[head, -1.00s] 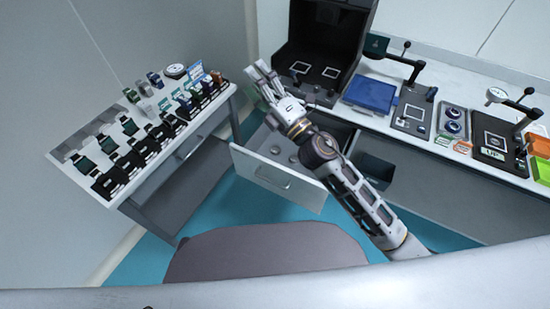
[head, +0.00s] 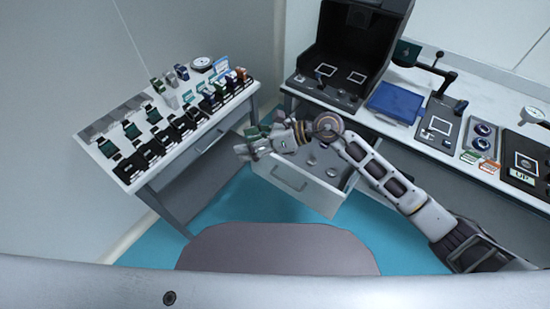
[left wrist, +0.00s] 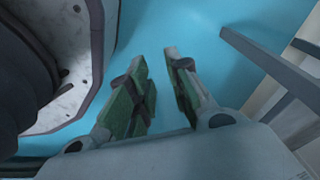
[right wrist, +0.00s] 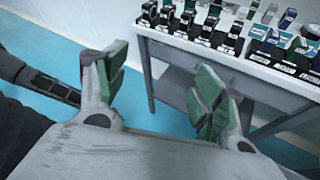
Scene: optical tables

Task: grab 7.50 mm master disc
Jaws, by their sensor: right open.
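I cannot pick out the 7.50 mm master disc by size or label. Small round grey pieces (head: 331,172) lie in the open drawer (head: 297,188) and may be discs, but they are too small to tell. My right gripper (head: 247,143) is open and empty, over the drawer's left end, beside the left table. In the right wrist view its green-padded fingers (right wrist: 157,72) are apart with nothing between them. My left gripper (left wrist: 158,65) shows only in the left wrist view, open and empty above the blue floor.
The left table (head: 128,183) carries rows of small dark stands and a round dial (head: 202,63). The right bench holds a black cabinet (head: 348,45), a blue box (head: 395,102) and a dark lever stand (head: 440,120). A grey rounded surface (head: 275,250) stands in front.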

